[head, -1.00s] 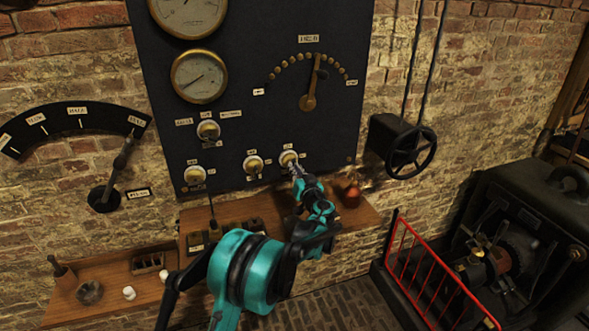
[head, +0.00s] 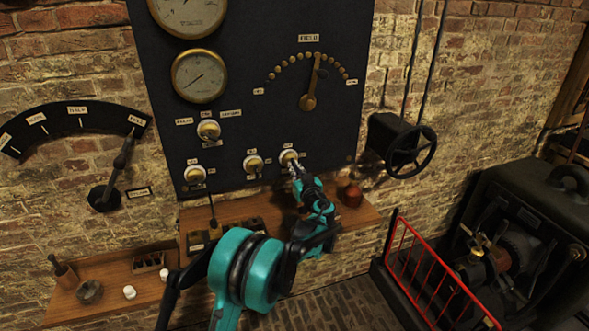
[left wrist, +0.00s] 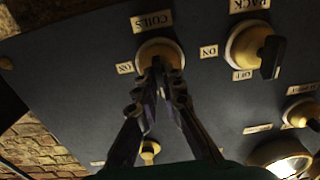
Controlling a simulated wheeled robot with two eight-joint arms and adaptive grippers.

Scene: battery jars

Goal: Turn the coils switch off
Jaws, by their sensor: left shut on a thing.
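The coils switch (head: 289,157) is a round brass and white knob base at the lower right of the dark panel. In the left wrist view it is a cream base (left wrist: 165,46) under a COILS label, with an ON label at its left. My left gripper (left wrist: 158,68) is at this switch, its two fingertips close together and shut on the switch's lever. The fingers hide most of the lever, so I cannot tell which way it points. In the head view my left gripper (head: 296,170) reaches up to the switch from below. My right gripper is not in view.
The rack switch (left wrist: 255,45) is close beside the coils switch. Another switch (head: 253,164) stands left of it in the head view. A wooden shelf (head: 362,216) runs below the panel. A handwheel (head: 410,150) and red railing (head: 440,275) are at the right.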

